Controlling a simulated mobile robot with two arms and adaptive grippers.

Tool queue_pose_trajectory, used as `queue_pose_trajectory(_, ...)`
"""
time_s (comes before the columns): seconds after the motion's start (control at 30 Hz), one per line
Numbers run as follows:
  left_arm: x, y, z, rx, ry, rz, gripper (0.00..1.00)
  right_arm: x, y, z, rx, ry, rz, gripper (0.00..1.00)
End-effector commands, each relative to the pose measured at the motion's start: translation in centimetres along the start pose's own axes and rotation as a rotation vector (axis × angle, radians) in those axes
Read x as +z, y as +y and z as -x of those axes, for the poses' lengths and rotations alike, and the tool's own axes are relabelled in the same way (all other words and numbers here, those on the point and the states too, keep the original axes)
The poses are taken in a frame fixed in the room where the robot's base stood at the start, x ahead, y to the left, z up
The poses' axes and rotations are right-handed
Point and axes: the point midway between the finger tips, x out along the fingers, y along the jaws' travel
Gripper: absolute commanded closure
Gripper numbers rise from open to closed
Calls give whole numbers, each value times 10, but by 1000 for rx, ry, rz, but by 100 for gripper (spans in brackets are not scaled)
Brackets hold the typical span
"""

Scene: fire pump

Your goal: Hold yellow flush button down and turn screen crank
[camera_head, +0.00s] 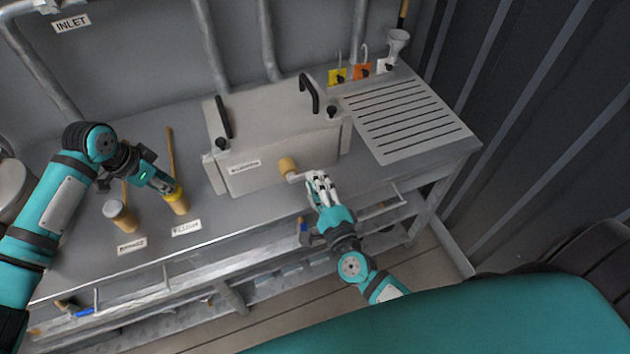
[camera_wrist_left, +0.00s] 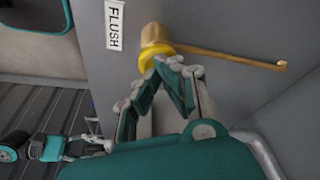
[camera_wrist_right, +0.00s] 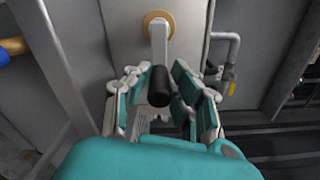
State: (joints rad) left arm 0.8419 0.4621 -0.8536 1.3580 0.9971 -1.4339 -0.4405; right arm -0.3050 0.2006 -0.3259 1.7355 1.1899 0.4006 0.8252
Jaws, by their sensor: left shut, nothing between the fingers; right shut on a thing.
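The yellow-ringed flush button (camera_head: 177,199) stands on the bench above the FLUSH label (camera_head: 186,229). My left gripper (camera_head: 170,188) is shut and empty, with its fingertips at the button's yellow ring. In the left wrist view the fingertips (camera_wrist_left: 172,62) meet the yellow ring (camera_wrist_left: 158,52); how far the button is pressed cannot be told. The screen crank (camera_head: 299,176) sticks out from a brass hub on the front of the grey box. My right gripper (camera_head: 319,182) is shut on its handle. In the right wrist view the black handle (camera_wrist_right: 159,88) lies between the fingers, below the crank arm.
The grey box (camera_head: 275,130) has two black handles on top. A slotted drain board (camera_head: 405,120) lies to its right. Coloured valve tags (camera_head: 362,71) are behind.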

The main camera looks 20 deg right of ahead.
Motion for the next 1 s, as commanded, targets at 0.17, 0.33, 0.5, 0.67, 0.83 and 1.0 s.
queue_pose_trajectory(0.17, 1, 0, -1, 2, -3, 1, 100, -2, 7, 0, 1, -1, -159, 100)
queue_pose_trajectory(0.33, 1, 0, -1, 1, -3, 1, 100, -2, 13, 0, 0, -1, -295, 100)
queue_pose_trajectory(0.5, 1, 0, -1, 1, -3, 1, 100, -2, 17, 0, 0, 0, -399, 100)
queue_pose_trajectory(0.67, 1, 0, -1, 1, -3, 1, 100, -2, 20, 0, 0, 0, -464, 100)
queue_pose_trajectory(0.83, 1, 0, -1, 1, -2, 1, 100, -2, 21, 0, -1, 0, -501, 100)
queue_pose_trajectory(1.0, 1, 0, -1, 1, -3, 1, 100, -2, 22, 0, -1, 0, -513, 100)
